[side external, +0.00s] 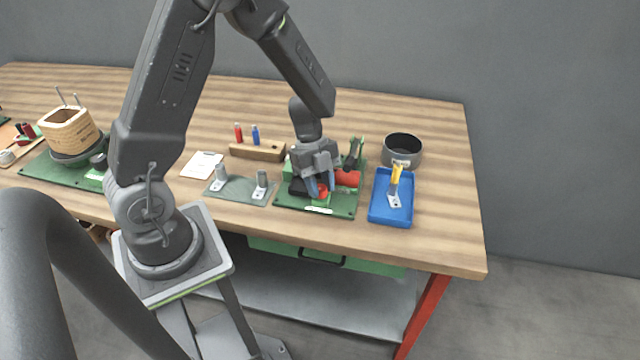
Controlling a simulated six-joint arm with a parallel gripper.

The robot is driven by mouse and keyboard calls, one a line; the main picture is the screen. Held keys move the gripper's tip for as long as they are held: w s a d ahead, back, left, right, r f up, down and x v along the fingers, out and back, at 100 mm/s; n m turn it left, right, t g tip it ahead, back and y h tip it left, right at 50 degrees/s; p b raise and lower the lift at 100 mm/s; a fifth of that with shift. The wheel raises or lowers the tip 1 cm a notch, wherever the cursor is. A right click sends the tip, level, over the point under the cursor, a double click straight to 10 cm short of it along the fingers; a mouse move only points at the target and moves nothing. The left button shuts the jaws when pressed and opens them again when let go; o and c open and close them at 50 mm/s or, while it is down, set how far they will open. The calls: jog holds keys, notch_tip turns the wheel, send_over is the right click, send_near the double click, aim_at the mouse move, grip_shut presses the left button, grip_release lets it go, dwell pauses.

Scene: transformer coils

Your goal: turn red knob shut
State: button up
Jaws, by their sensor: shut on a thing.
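The red knob (321,191) sits low on a device on a green base plate (342,209), right of the table's middle. My gripper (321,190) points down over it, with its fingers on either side of the knob and closed on it. The fingers and gripper body hide part of the knob and much of the device behind. A red cylinder (347,178) lies on the same plate, just right of my gripper. How far the knob is turned cannot be told.
Right of the plate are a blue tray (378,212) holding a yellow-handled part (396,175), and a dark pot (403,148). Left are a grey plate with two posts (240,190), a wooden block (257,152) and a white paper (202,164). The table's front edge is close.

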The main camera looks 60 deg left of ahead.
jog(key=shift+m, duration=0.5)
jog(key=o, duration=0.9)
jog(key=shift+o, duration=0.2)
jog(key=v, duration=1.4)
jog(key=shift+w, duration=0.25)
jog(key=shift+d+f, duration=0.1)
